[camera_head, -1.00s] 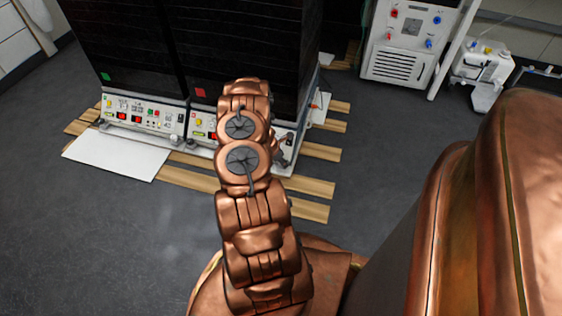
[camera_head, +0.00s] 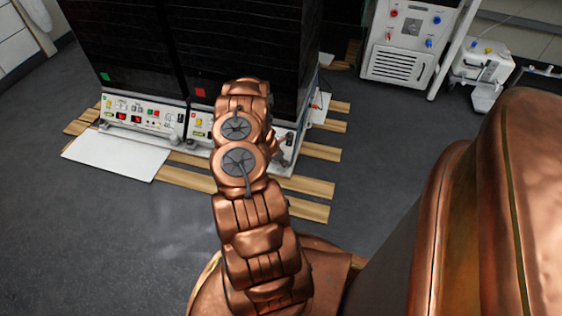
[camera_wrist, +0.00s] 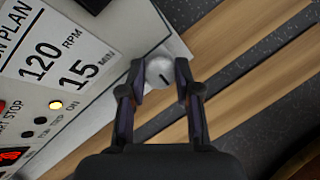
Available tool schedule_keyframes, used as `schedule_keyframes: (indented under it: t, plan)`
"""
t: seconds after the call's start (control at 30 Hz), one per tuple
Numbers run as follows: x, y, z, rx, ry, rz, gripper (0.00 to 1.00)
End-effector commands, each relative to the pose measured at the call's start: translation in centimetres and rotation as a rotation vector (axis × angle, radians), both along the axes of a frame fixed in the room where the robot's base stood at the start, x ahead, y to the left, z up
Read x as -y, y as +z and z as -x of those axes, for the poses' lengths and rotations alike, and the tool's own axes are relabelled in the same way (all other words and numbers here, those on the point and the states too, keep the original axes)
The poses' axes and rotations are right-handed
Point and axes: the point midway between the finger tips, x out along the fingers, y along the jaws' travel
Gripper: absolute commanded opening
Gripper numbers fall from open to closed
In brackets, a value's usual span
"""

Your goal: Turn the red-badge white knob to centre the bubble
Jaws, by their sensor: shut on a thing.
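In the wrist view a white round knob (camera_wrist: 159,73) with a dark line mark sits between the two dark fingers of my gripper (camera_wrist: 161,75), at the lower corner of a white machine. The gripper is shut on this knob. In the head view a red badge (camera_head: 200,92) marks the right black cabinet and a green badge (camera_head: 105,76) the left one. My arm hides the knob and my gripper there. No bubble level can be made out.
The wrist view shows a panel card (camera_wrist: 60,50) reading 120 RPM and 15 MIN, and a lit yellow lamp (camera_wrist: 55,105). Wooden slats (camera_head: 310,208) lie under the cabinets. A white sheet (camera_head: 115,156) lies at front left. A white unit (camera_head: 405,45) stands behind right.

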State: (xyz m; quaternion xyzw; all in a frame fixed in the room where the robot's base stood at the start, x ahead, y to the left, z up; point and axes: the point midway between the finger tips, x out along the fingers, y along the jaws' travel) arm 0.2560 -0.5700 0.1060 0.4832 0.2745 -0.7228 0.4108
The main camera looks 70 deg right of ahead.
Motion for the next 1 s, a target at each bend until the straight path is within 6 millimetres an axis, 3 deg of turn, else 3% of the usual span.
schedule_keyframes:
  t: [1.0]
  plan:
    - [-0.16, -0.09, 0.07, 0.001, 0.275, 0.0, 0.0]
